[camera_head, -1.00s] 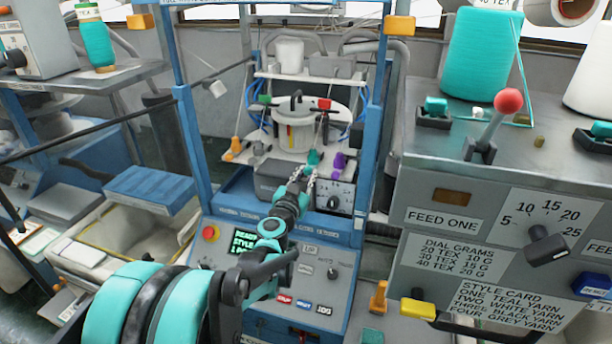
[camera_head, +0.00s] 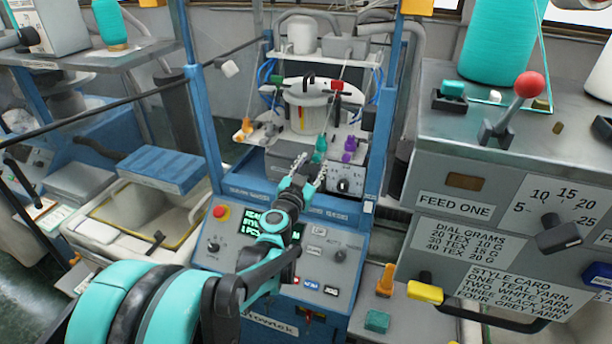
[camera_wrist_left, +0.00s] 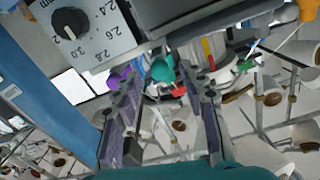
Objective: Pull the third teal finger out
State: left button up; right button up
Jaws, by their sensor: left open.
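A small teal piece (camera_head: 320,148) hangs at the front of the knitting machine, left of a purple piece (camera_head: 349,146). I cannot tell whether it is the third finger. My left gripper (camera_head: 312,167) is open in front of the machine, with its fingertips just below and left of the teal piece. In the left wrist view, the teal piece (camera_wrist_left: 162,70) shows between the two open fingers (camera_wrist_left: 168,88), towards the upper middle. The purple piece (camera_wrist_left: 118,76) shows by the left finger. Nothing is held. My right gripper is not in view.
A control panel (camera_head: 318,262) lies under my left arm. Blue posts (camera_head: 203,130) flank the machine's opening. An orange piece (camera_head: 243,130) hangs at left. A pot-like drum (camera_head: 308,110) stands behind. The feed cabinet (camera_head: 470,190) with a red-knobbed lever (camera_head: 528,86) is at right.

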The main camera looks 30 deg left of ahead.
pick_arm(q)
jog(key=v, duration=1.1)
jog(key=shift+s, duration=0.15)
jog(key=s+d+f+m+g+h+b, duration=0.1)
jog(key=d+f+m+g+h+b, duration=0.15)
jog(key=d+f, duration=0.4)
jog(key=d+f+m+g+h+b, duration=0.1)
jog(key=d+f+h+b, duration=0.2)
jog(key=d, duration=0.6)
jog(key=s+d+f+n+g+y+b, duration=0.1)
jog(key=s+d+f+n+g+b, duration=0.1)
jog(key=s+f+g, duration=0.5)
jog(key=s+f+n+b, duration=0.1)
jog(key=s+f, duration=0.4)
jog(key=shift+f, duration=0.25)
jog(key=shift+d, duration=0.1)
